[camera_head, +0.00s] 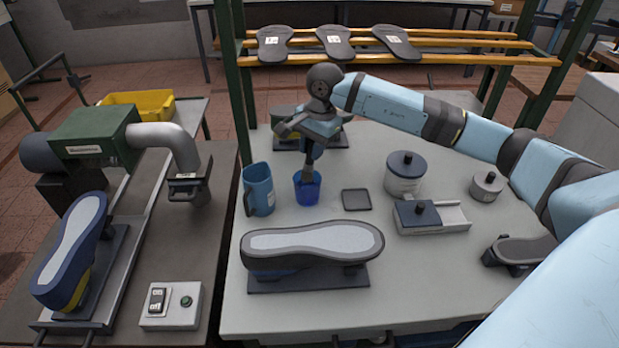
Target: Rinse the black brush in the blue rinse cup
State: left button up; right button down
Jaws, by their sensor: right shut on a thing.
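The blue rinse cup (307,193) stands upright near the middle of the table, between a larger blue mug and a small dark tray. My right gripper (307,159) points down over the cup and is shut on the black brush (301,172). The brush's lower end is inside the cup's mouth and hidden by the wall, so I cannot tell how deep it sits or whether it touches the cup. My left gripper is not in view.
The blue mug (259,188) stands close left of the cup. The dark tray (356,199) lies to the right, with a lidded pot (404,172) beyond. A shoe last with a pale sole (312,240) lies in front. Another shoe stands behind my gripper.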

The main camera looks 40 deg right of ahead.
jog(key=shift+r+p, duration=0.85)
jog(key=shift+r, duration=1.3)
dwell(0.5)
jog(key=shift+r+p, duration=0.8)
jog(key=shift+r, duration=1.2)
